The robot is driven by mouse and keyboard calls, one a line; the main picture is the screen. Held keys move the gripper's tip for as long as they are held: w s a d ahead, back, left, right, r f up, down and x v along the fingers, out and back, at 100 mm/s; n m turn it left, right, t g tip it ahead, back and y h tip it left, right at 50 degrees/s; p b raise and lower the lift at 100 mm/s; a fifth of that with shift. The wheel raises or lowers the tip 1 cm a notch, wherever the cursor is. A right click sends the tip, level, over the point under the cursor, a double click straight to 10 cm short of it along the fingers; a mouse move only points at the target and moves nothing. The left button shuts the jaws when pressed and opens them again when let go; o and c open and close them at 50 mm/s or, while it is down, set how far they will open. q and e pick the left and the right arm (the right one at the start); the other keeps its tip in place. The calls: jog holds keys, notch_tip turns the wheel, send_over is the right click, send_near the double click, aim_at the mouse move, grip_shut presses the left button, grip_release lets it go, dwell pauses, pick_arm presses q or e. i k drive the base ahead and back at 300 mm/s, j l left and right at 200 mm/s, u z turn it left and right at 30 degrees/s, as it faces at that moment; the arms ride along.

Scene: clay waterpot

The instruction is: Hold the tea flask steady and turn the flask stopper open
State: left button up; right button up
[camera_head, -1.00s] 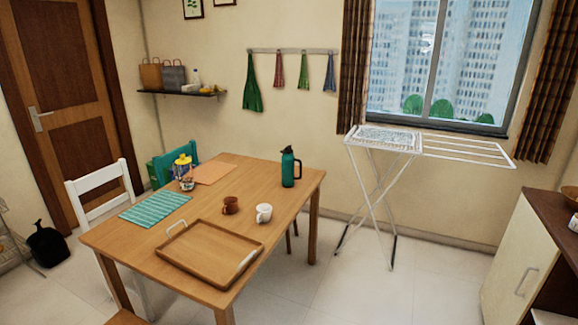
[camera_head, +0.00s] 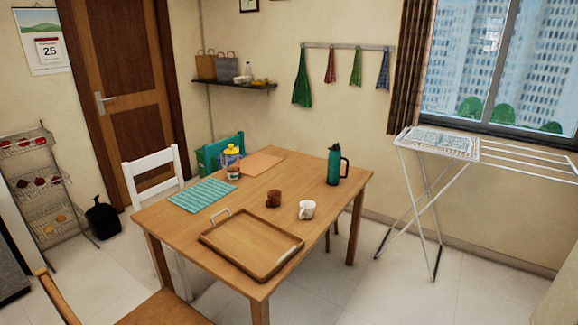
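Neither of my grippers is in view.
On the table are a wooden tray (camera_head: 250,271), a brown cup (camera_head: 273,198), a white mug (camera_head: 306,209), a yellow-lidded jar (camera_head: 231,156) and a striped mat (camera_head: 202,195). Chairs (camera_head: 150,180) stand around it. A drying rack (camera_head: 438,146) stands right. Floor between is clear.

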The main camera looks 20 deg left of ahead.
aim_at(335, 147)
jog(key=i+l+u, duration=0.35)
jog(key=i, duration=0.2)
jog(key=i+l+u, duration=0.35)
jog(key=i, duration=0.2)
jog(key=i+l+u, duration=0.15)
jog(key=i+l, duration=0.65)
jog(key=i, duration=0.15)
